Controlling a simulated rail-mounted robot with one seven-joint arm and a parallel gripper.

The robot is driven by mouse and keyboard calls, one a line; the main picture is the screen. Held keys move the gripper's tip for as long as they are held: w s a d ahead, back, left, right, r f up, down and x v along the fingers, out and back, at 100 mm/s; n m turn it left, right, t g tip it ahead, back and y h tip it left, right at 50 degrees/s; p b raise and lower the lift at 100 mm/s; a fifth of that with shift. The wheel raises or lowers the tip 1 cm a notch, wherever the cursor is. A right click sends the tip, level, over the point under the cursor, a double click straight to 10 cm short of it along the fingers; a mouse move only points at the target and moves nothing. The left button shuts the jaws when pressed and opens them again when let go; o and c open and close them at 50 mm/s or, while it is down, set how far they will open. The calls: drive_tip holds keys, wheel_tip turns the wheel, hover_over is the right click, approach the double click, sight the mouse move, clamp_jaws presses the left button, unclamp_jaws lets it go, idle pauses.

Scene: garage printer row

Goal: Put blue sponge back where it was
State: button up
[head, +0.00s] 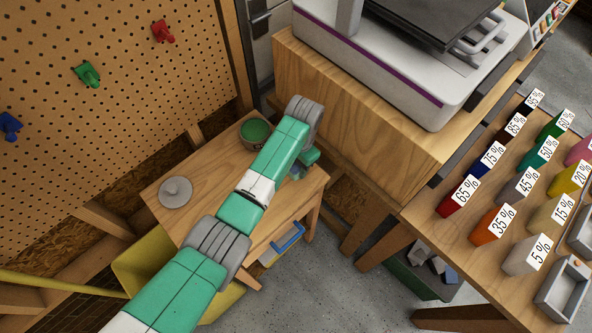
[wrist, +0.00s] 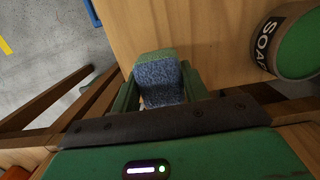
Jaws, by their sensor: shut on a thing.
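The blue sponge (wrist: 158,84) shows in the wrist view, with a greenish top edge. My gripper (wrist: 158,90) is shut on it, with one green finger on each side. In the head view my gripper (head: 304,163) is over the right side of the small wooden table (head: 225,170), beside the printer cabinet. The sponge cannot be made out there. I cannot tell whether the sponge touches the tabletop.
A soap tin (head: 256,131) with a green top stands at the table's back; it also shows in the wrist view (wrist: 290,45). A round grey lid (head: 175,192) lies at the left. The printer cabinet (head: 360,115) rises close on the right. A blue-edged tray (head: 287,243) sits below.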

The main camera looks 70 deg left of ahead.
sight(296, 170)
wheel_tip(296, 170, down, 4)
drive_tip(key=shift+r+b, duration=0.2)
drive_tip(key=shift+b, duration=0.25)
drive_tip(key=shift+w+a+r, duration=0.1)
drive_tip(key=o, duration=0.5)
drive_tip(key=shift+f, duration=0.2)
drive_tip(key=o, duration=0.5)
drive_tip(key=shift+c, duration=0.2)
drive_tip(key=r+p, duration=0.1)
drive_tip(key=r, duration=0.3)
drive_tip(key=w+r+p, duration=0.1)
drive_tip(key=r, duration=0.3)
drive_tip(key=r+p, duration=0.1)
drive_tip(key=r, duration=0.3)
drive_tip(key=shift+w+a+r, duration=0.2)
